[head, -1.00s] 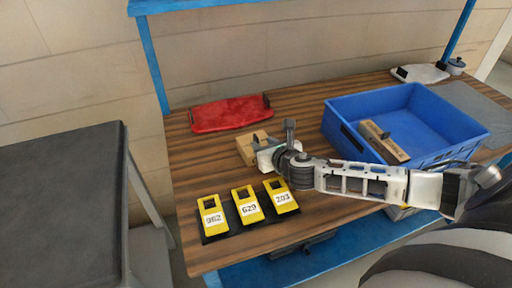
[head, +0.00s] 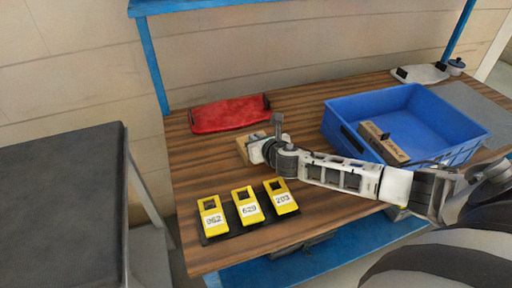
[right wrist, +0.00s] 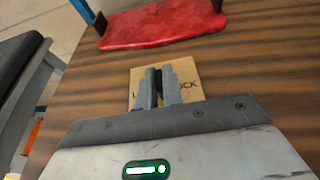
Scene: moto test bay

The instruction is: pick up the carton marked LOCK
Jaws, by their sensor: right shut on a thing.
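The brown carton marked LOCK (head: 242,147) lies on the wooden table, partly hidden by my right gripper (head: 257,151). In the right wrist view the carton (right wrist: 188,72) shows its printed letters, partly covered by the fingers. My right gripper (right wrist: 158,82) has its two fingers close together over the middle of the carton, shut on a narrow dark part of it. Whether the carton is off the table cannot be told. My left gripper is not in view.
A blue crate (head: 452,158) holding another brown carton (head: 384,146) stands right of the gripper. A red tray (head: 229,114) lies behind. Yellow numbered blocks (head: 248,205) sit on a dark base in front. Bare tabletop (head: 197,165) lies left of the carton.

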